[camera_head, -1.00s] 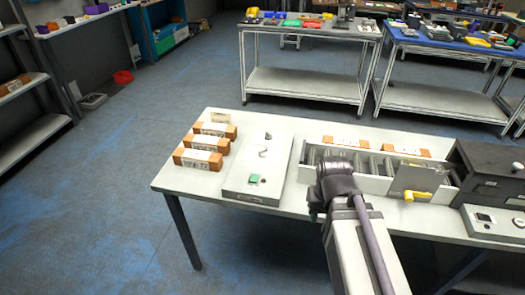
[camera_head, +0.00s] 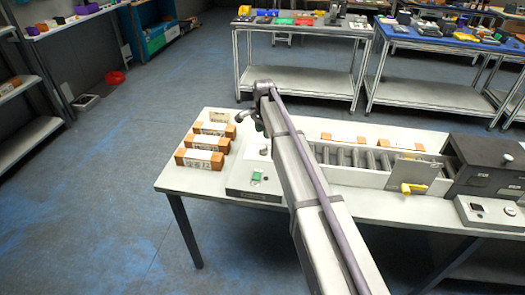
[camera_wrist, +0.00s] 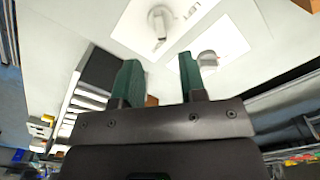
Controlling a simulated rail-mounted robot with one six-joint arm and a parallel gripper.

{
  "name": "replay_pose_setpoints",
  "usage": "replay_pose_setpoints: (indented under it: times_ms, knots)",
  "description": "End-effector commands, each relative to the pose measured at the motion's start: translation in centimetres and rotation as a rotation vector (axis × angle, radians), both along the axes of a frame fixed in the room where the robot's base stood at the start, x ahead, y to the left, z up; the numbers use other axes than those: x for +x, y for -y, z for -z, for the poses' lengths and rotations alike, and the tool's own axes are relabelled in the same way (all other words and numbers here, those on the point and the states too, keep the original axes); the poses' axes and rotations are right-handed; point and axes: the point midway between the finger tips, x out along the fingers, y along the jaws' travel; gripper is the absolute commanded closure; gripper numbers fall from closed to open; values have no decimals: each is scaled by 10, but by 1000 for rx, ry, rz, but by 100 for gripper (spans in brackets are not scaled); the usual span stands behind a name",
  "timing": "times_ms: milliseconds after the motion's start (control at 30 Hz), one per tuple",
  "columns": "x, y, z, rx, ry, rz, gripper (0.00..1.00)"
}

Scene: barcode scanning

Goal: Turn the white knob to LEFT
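In the wrist view, a pale knob with a bar-like handle (camera_wrist: 160,25) stands on a white label with upside-down lettering that seems to read LEFT. In the head view my gripper (camera_head: 249,118) is over the back of the light control panel (camera_head: 235,190), which my arm partly hides.
Several orange-ended boxes (camera_head: 200,160) stand left of the panel. A green button (camera_head: 256,175) is at its front.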

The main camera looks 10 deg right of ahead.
Motion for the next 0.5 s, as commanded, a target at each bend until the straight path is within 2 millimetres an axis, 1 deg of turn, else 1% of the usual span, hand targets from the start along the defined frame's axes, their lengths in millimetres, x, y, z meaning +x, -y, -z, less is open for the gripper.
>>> replay_pose_setpoints:
  times_ms: [33,100,233,300,367,500]
  knots:
    - [0,0,23,0,0,0,62]
    - [0,0,41,0,0,-1,62]
    - [0,0,69,0,0,-1,62]
    - [0,0,79,0,0,-1,62]
    - [0,0,82,0,0,-1,62]
    - [0,0,81,0,0,-2,62]
